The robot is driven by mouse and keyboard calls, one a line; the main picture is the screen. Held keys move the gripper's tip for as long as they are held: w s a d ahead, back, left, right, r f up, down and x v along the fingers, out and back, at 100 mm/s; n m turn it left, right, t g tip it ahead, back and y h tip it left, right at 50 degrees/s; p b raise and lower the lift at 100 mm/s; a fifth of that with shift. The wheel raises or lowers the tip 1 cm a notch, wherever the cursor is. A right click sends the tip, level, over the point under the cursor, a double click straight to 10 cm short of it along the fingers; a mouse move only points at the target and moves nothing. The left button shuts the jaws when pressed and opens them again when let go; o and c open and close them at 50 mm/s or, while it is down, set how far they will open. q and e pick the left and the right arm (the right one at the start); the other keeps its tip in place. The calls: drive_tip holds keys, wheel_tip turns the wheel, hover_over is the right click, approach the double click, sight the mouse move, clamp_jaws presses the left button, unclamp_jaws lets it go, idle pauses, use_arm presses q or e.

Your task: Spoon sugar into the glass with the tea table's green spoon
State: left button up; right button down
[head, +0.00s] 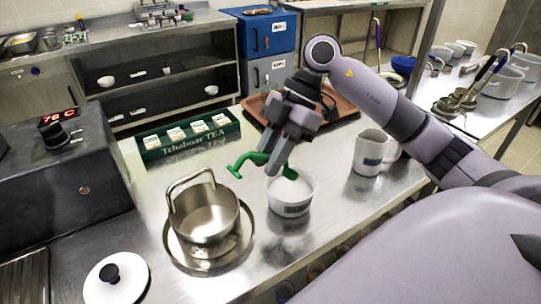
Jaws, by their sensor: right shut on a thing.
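My right gripper (274,160) is shut on the green spoon (249,160), just above a white tub (291,204). I cannot tell whether the spoon carries any sugar. I cannot make out a glass in this view. My left gripper is not in view.
A metal pot (204,222) stands left of the tub, with a white lid (116,280) nearby. A white mug (371,154) stands to the right. Behind are a green tea box (187,151) and a brown tray (347,108). A heater (62,165) reads 76 C.

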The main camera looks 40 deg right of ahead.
drive_tip(key=shift+f+b, duration=0.45)
drive_tip(key=shift+f, duration=0.25)
drive_tip(key=shift+f+b, duration=1.15)
drive_tip(key=shift+f, duration=1.25)
drive_tip(key=shift+d, duration=0.15)
drive_tip(key=shift+d, duration=0.4)
